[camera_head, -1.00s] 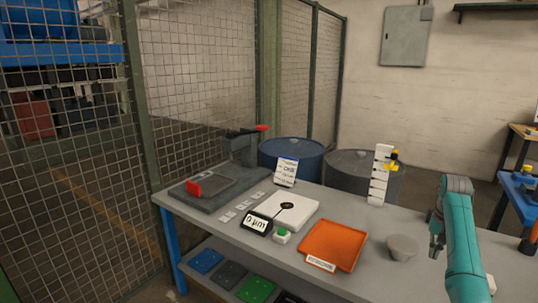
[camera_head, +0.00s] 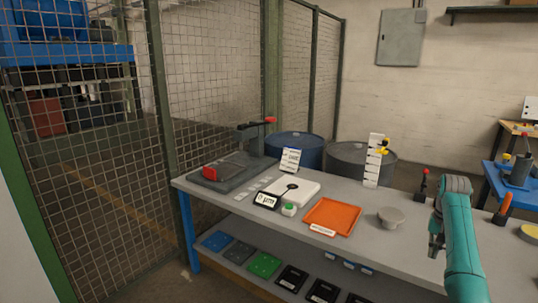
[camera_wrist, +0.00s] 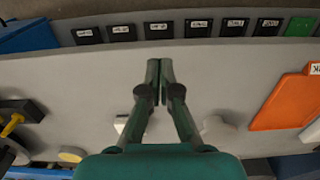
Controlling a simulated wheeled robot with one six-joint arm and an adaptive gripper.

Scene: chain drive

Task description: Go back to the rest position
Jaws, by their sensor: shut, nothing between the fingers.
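My gripper (camera_wrist: 159,68) is shut and empty in the wrist view. Its fingertips meet above the grey tabletop (camera_wrist: 230,65). In the head view my teal arm is at the right, bent downward at the bench's front edge, and the gripper (camera_head: 436,248) shows small and partly hidden beside it. The bench top (camera_head: 375,250) is below and left of the arm. An orange tray (camera_head: 333,215) and a grey round bowl (camera_head: 391,217) lie to the left of the gripper, apart from it.
A white device with a display (camera_head: 266,200), a green button (camera_head: 289,209) and a red-handled clamp fixture (camera_head: 222,174) stand farther left. A white stepped post (camera_head: 374,160) stands at the back. Black boxes (camera_wrist: 155,30) line the shelf below. Wire fencing (camera_head: 210,80) bounds the left.

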